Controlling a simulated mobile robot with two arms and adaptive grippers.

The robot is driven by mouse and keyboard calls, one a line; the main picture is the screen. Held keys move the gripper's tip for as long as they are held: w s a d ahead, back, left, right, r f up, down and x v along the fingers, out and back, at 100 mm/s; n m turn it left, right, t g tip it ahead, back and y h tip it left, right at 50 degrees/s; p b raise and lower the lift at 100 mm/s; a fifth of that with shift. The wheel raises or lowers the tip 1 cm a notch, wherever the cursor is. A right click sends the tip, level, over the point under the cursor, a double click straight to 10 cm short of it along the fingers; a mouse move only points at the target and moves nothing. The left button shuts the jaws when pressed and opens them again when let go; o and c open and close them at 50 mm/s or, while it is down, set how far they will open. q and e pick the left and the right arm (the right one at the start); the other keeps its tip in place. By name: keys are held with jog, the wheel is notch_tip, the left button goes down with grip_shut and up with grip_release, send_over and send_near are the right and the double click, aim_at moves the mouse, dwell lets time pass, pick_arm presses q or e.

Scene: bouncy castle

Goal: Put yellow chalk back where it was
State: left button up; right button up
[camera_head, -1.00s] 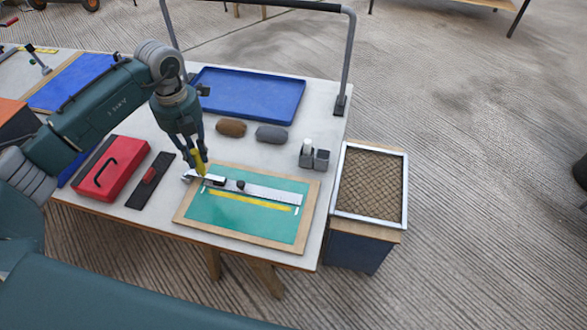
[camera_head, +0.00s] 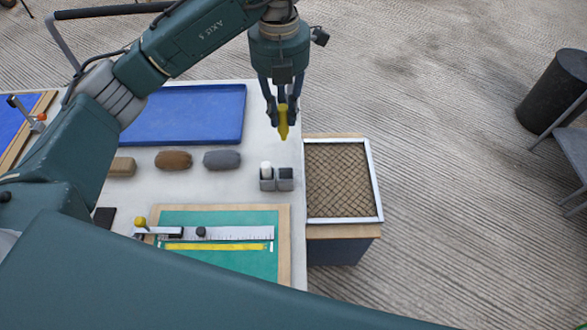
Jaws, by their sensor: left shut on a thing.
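My left gripper (camera_head: 283,112) is shut on the yellow chalk (camera_head: 283,128), which hangs upright, tip down, between its fingers. The gripper is in the air above the table's right edge, higher up in the picture than the small grey two-cup holder (camera_head: 276,185). White chalk (camera_head: 266,169) stands in the holder's left cup. The right cup (camera_head: 285,174) looks dark and empty. A green board (camera_head: 200,217) in a wooden frame lies nearer, with a metal ruler (camera_head: 235,233) and a yellow line (camera_head: 215,246) on it. My right gripper is out of view.
A blue tray (camera_head: 190,112) lies at the back of the table. Brown (camera_head: 173,160) and grey (camera_head: 222,160) rounded blocks and a tan block (camera_head: 122,167) lie in front of it. A bin with woven mesh (camera_head: 338,180) stands right of the table.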

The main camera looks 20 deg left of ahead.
aim_at(284, 135)
pick_arm(q)
jog(key=f, duration=0.2)
jog(key=f+p, duration=0.1)
jog(key=f, duration=0.2)
jog(key=s+f, duration=0.1)
jog(key=f, duration=0.2)
jog(key=shift+d, duration=0.2)
jog(key=f+p, duration=0.1)
jog(key=f, duration=0.4)
jog(key=f+p, duration=0.1)
jog(key=f, duration=0.4)
jog(key=shift+w+f+p, duration=0.2)
jog(key=shift+f+p, duration=0.1)
jog(key=shift+f, duration=0.4)
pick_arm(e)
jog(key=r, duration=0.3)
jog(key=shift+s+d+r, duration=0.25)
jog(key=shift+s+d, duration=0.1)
pick_arm(q)
jog(key=shift+f, duration=0.1)
jog(key=o, duration=1)
jog(key=shift+c, duration=0.2)
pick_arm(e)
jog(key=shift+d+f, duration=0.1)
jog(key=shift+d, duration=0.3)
